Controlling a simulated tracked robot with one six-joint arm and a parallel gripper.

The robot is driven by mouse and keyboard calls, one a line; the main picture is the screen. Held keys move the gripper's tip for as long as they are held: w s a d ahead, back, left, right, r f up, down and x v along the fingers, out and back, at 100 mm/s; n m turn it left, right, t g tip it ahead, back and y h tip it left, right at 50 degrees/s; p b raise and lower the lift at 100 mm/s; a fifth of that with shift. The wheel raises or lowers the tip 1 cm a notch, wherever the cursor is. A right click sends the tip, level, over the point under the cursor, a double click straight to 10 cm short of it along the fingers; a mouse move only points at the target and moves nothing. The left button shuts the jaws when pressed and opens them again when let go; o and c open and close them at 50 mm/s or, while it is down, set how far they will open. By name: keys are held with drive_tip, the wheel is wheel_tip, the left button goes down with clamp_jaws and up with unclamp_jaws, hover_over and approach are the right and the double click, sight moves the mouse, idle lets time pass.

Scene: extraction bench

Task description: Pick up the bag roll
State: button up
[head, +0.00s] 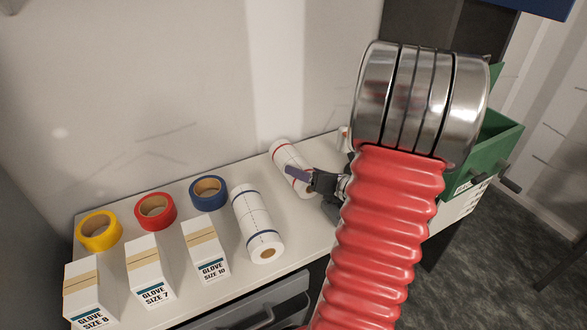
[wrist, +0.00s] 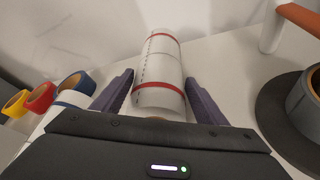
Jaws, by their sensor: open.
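A white bag roll with red bands (head: 286,160) lies on the bench towards the back, partly hidden by my gripper in the head view. In the wrist view this red-banded roll (wrist: 160,75) lies lengthwise ahead, with its near end between my fingers. My gripper (wrist: 160,97) is open, one purple finger on each side of the roll, with a gap on both sides. In the head view my gripper (head: 297,175) is at the roll's near part. A second white bag roll with blue bands (head: 256,218) lies to the left of it, nearer the glove boxes.
Yellow (head: 99,231), red (head: 155,211) and blue (head: 208,192) tape rolls stand behind glove boxes (head: 150,275) on the left. A green bin (head: 490,140) is at the right. In the wrist view a grey roll on a dark disc (wrist: 300,100) lies right of my gripper.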

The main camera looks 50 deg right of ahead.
drive_tip(key=shift+x, duration=1.8)
drive_tip(key=shift+c, duration=0.3)
drive_tip(key=c, duration=0.9)
drive_tip(key=shift+o, duration=0.2)
drive_tip(key=shift+r, duration=0.1)
drive_tip(key=shift+r, duration=4.95)
drive_tip(key=shift+s, duration=0.2)
